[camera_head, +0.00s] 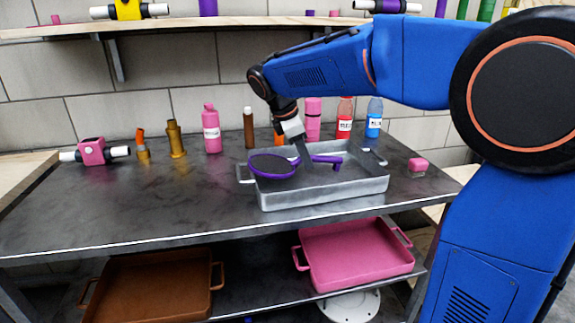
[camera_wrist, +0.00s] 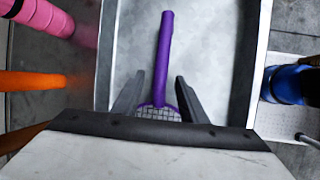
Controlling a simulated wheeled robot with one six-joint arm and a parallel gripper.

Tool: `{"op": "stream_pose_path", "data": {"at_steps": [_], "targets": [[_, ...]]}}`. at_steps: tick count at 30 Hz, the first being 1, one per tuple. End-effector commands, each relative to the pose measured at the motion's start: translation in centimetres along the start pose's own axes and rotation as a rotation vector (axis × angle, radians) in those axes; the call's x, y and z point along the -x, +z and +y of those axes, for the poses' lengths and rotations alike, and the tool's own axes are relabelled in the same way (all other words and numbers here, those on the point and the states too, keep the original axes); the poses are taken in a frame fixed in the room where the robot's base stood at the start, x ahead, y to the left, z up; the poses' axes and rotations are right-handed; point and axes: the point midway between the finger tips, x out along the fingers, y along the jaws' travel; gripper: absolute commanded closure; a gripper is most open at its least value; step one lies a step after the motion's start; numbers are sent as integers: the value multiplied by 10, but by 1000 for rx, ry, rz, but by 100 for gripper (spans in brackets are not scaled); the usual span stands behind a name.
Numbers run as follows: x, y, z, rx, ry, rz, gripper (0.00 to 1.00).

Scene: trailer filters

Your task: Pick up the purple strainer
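The purple strainer (camera_head: 273,166) is at the grey metal tray (camera_head: 325,194) on the dark table, its round mesh head at the tray's left part and its handle (camera_head: 326,159) pointing right. In the wrist view the purple handle (camera_wrist: 163,50) runs up the picture, and part of the mesh (camera_wrist: 159,112) shows below it. My gripper (camera_head: 304,158) is over the tray at the strainer. In the wrist view my gripper (camera_wrist: 158,82) is open, with one finger on each side of the strainer and gaps visible. Most of the mesh head is hidden by the gripper body there.
Behind the tray stand a pink bottle (camera_head: 212,132), a brown bottle (camera_head: 248,128), a pink cylinder (camera_head: 313,122), a red bottle (camera_head: 344,120) and a blue bottle (camera_head: 374,120). A small pink block (camera_head: 418,164) lies right. The table's front left is clear.

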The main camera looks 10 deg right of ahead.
Motion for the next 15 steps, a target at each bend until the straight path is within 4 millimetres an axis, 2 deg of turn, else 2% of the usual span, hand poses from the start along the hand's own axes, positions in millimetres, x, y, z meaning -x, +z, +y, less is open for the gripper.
{"op": "stream_pose_path", "data": {"at_steps": [4, 12, 13, 15], "targets": [[-15, 0, 0, -1, -1, 0, 61], [-17, 0, 0, 0, 1, 0, 61], [-17, 0, 0, 0, 1, 0, 64], [-17, 0, 0, 0, 1, 0, 80]]}}
